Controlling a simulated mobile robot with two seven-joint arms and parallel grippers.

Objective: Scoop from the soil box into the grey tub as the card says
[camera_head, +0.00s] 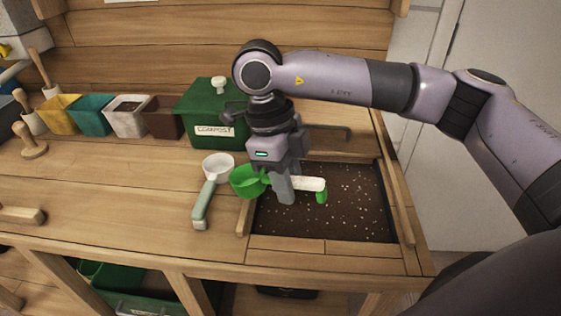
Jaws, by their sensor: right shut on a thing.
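My right gripper (284,190) comes down from above and is shut on the handle of a green scoop (247,181). The scoop's green bowl points left, by the soil box's left edge, and its white handle sticks out to the right with a green end. The soil box (325,247) is set into the bench, full of dark soil with pale specks. A pale grey tub (128,122) stands in the row at the back, with dark matter inside. The card's writing is not in view. My left gripper is not in view.
A white scoop with a sage handle (208,198) lies on the bench left of the soil box. A green compost box (213,110) stands behind. Yellow (62,120), teal (93,120) and brown (163,124) tubs flank the grey one.

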